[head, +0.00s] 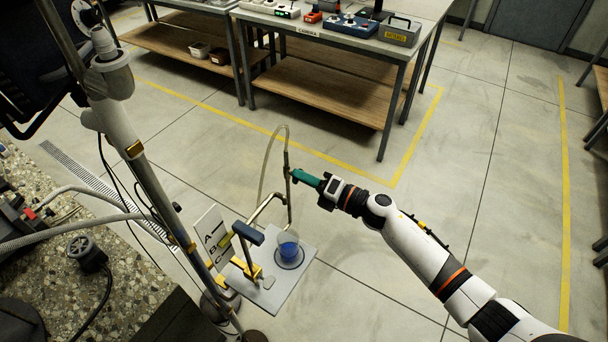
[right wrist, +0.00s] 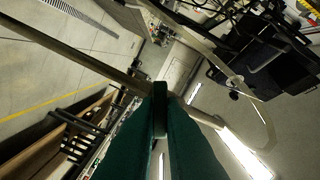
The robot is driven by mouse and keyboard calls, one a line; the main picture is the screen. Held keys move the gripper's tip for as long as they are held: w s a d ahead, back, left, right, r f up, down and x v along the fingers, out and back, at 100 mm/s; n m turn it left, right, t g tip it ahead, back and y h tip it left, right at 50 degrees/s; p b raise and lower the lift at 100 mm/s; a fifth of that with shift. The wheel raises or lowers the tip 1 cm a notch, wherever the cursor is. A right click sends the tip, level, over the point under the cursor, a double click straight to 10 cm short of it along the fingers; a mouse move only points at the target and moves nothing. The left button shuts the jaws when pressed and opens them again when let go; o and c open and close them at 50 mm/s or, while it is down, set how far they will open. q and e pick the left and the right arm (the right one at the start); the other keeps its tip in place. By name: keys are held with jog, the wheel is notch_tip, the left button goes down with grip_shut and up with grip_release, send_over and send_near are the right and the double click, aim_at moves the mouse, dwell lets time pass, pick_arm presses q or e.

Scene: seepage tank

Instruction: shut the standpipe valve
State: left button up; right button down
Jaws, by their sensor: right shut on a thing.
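My right gripper (head: 296,175) has green fingers and reaches in from the right to the upper part of a thin upright standpipe (head: 288,195). In the right wrist view the fingers (right wrist: 160,115) are shut on a narrow dark handle (right wrist: 160,97), seen end-on. It appears to be the standpipe valve's handle; the fingers hide most of it in the head view, so its angle cannot be told. A clear hose (head: 266,150) arches from the pipe's top. My left gripper is not in view.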

jog(key=shift+d+f+m+p, duration=0.1)
jog(key=shift+m+p, duration=0.3)
jog(key=shift+m, duration=1.25)
jog(key=shift+f+m+p, duration=0.1)
jog(key=shift+m+p, duration=0.25)
jog(key=shift+m, duration=1.3)
jog(key=c, duration=1.5)
grip_release()
jog(key=shift+c, duration=0.2)
jog(key=b+v, duration=0.4)
jog(key=v, duration=0.8)
